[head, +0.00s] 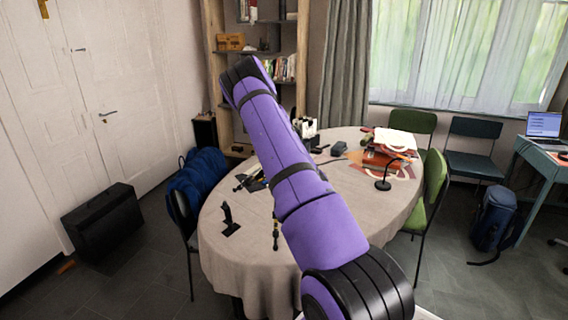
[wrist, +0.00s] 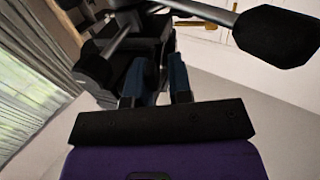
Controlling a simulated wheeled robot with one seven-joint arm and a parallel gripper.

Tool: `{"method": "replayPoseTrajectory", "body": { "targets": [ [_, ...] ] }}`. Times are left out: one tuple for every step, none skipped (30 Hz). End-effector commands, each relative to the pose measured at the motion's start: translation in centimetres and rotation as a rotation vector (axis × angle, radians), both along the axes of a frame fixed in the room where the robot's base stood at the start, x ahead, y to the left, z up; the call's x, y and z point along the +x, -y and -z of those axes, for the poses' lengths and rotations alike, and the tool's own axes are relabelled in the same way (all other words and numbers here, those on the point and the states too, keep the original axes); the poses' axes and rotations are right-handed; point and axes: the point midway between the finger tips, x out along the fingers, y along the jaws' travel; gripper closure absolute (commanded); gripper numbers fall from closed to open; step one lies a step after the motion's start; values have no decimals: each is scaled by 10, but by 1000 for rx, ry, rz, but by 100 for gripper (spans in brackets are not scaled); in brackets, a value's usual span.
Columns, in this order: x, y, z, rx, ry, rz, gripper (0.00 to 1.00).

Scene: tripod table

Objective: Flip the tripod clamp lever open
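In the wrist view, a black tripod head (wrist: 105,68) fills the upper middle, with a thick black handle (wrist: 277,37) reaching to the right on a grey rod. My gripper (wrist: 163,70) shows two blue fingers that stand apart, with a narrow gap between them. The fingertips are right at the dark underside of the tripod parts; whether they touch is unclear. I cannot make out the clamp lever among the dark parts. In the head view, my purple arm crosses the table and hides the gripper and most of the tripod.
The oval table (head: 235,255) has a pale cloth. A small black stand (head: 228,220) and a dark upright item (head: 275,235) are near its front left. Books (head: 395,140) and a black desk lamp (head: 384,184) are at the right. Chairs surround the table.

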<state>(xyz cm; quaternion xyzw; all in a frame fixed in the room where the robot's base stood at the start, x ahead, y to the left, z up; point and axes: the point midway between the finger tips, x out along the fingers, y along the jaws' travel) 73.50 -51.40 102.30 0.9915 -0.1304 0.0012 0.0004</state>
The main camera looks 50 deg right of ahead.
Motion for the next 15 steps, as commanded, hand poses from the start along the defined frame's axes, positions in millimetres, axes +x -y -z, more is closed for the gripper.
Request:
{"method": "replayPoseTrajectory", "body": {
  "targets": [
    [0, 0, 0, 0, -1, 0, 81],
    [0, 0, 0, 0, -1, 0, 81],
    [-1, 0, 0, 0, -1, 0, 81],
    [-1, 0, 1, 0, -1, 0, 81],
    [-3, -1, 1, 1, -1, 0, 81],
    [-5, -1, 1, 1, -1, 0, 81],
    [-8, -2, 1, 1, -2, 1, 81],
    [-11, -2, 1, 2, -1, 1, 81],
    [-17, -4, 1, 3, -2, 3, 81],
    [-21, -4, 1, 3, -2, 4, 81],
    [-27, -6, 1, 2, -1, 4, 81],
    [-34, -8, 1, 3, -2, 4, 81],
    [-39, -9, 1, 3, -2, 4, 81],
    [-45, -11, 0, 2, -1, 4, 81],
    [-53, -12, 0, 1, -2, 5, 81]
  ]
}}
